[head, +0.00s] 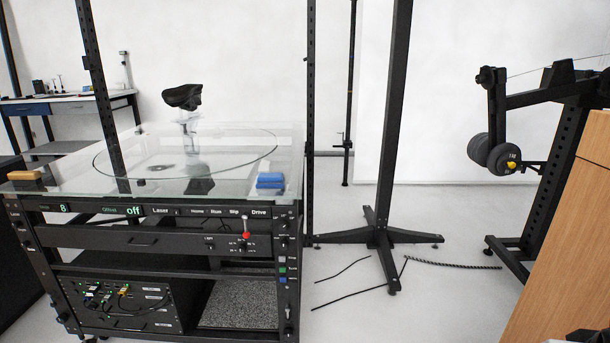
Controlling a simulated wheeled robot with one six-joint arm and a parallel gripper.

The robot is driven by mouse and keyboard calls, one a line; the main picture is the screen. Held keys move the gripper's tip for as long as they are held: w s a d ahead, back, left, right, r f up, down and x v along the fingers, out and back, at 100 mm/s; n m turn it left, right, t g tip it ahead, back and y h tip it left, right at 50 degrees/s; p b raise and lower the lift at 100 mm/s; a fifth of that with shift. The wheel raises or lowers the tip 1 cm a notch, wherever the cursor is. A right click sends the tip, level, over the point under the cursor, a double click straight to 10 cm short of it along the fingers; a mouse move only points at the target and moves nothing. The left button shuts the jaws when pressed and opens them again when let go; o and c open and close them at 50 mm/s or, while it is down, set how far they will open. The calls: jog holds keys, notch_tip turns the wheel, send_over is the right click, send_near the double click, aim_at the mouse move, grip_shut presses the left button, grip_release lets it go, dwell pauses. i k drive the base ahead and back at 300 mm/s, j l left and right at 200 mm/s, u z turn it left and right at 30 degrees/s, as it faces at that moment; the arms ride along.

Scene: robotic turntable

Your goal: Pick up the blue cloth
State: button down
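The blue cloth (270,179) lies folded in a small stack on the glass top of the turntable bench (225,190), near its front right corner. It is in plain view, with nothing in front of it. My gripper cannot be made out in the head view, so its place relative to the cloth does not show.
A yellow-brown block (24,175) lies at the bench's front left. A dark object on a clear stand (190,128) rises from the glass. A wooden cabinet (565,240) fills the right foreground. Floor between is mostly clear.

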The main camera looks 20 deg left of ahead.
aim_at(264, 180)
jog(key=u, duration=1.05)
